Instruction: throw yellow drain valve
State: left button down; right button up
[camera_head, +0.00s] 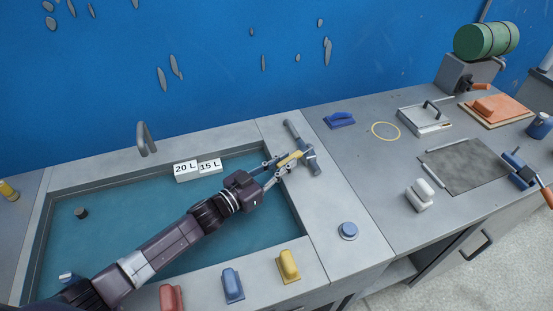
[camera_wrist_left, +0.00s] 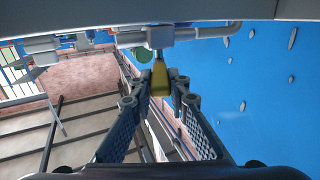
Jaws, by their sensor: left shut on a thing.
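The yellow drain valve is a yellow lever (camera_head: 291,158) on a grey pipe body (camera_head: 311,161) at the right rim of the water tank. In the left wrist view the yellow lever (camera_wrist_left: 158,82) lies between the fingers, below its grey metal fitting (camera_wrist_left: 158,38). My left gripper (camera_head: 279,167) reaches across the tank from the lower left and is shut on the lever; it also shows in the left wrist view (camera_wrist_left: 160,85). The fingers partly hide the lever. My right gripper is not in view.
The tank (camera_head: 120,172) holds blue-green water; labels 20 L (camera_head: 186,170) and 15 L (camera_head: 210,166) stand at its back. Red (camera_head: 171,297), blue (camera_head: 232,284) and yellow (camera_head: 288,265) blocks line the front rim. A round blue-topped knob (camera_head: 348,230) sits right. The bench beyond carries tools.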

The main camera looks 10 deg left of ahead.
pick_arm(q)
jog(key=shift+d, duration=0.1)
jog(key=c, duration=1.8)
grip_release()
jog(key=shift+c, duration=0.2)
notch_tip(320, 180, up, 10)
jog(key=shift+c, duration=0.2)
